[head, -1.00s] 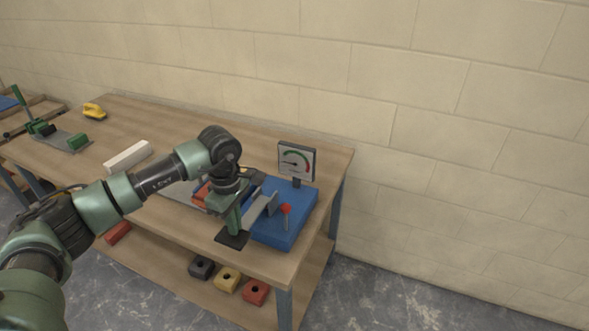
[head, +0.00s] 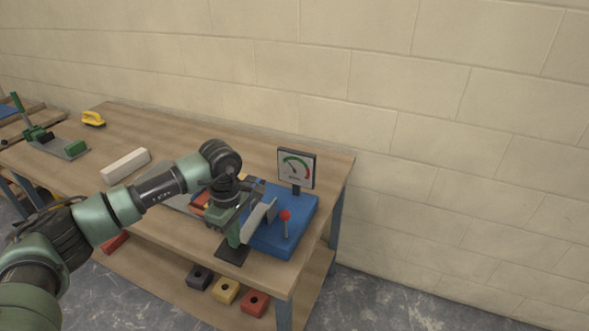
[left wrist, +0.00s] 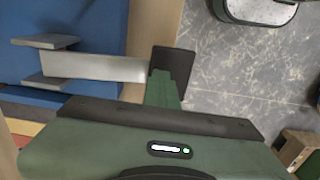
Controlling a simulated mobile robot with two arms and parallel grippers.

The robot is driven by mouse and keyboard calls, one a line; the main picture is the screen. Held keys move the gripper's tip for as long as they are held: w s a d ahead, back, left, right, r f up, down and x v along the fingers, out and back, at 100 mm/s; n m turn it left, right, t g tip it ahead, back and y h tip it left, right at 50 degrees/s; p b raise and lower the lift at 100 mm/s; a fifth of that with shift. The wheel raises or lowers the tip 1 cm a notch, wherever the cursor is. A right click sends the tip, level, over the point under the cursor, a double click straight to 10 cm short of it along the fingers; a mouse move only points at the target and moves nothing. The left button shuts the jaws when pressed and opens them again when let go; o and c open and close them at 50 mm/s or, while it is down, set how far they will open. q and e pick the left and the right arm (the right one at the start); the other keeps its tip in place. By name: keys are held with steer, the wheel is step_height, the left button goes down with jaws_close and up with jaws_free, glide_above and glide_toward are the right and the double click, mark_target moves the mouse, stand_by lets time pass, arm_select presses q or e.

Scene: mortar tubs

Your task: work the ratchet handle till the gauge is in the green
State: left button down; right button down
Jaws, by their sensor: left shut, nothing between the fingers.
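The ratchet handle is a grey bar with a flat black end pad (head: 232,253); the bar (left wrist: 100,67) also shows in the left wrist view, coming from brackets on the blue base (head: 292,236). My left gripper (head: 235,237) is shut and empty, its green fingertips over the black pad, seemingly touching it from above. The gauge (head: 296,168) stands at the back of the base. Its needle points up and left; the dial has a green arc and a red part at the right, too small to tell exactly where the needle sits. My right gripper is out of view.
A white block (head: 126,165) and a yellow-handled tool (head: 93,119) lie farther left. Several coloured blocks, one yellow (head: 226,291), sit on the lower shelf.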

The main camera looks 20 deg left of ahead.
arm_select(q)
step_height(320, 180, up, 10)
steer(key=p, duration=0.5)
steer(key=shift+r, duration=0.2)
steer(key=shift+f, duration=0.1)
stand_by(0.3)
steer(key=shift+s+f+b, duration=0.15)
steer(key=shift+f+b, duration=2.8)
steer(key=shift+f, duration=0.75)
steer(key=shift+w+r+p, duration=0.3)
steer(key=shift+r+p, duration=0.35)
steer(key=shift+r, duration=0.1)
steer(key=shift+w+r+p, duration=0.1)
steer(key=shift+r+p, duration=1.5)
steer(key=shift+r, duration=1.35)
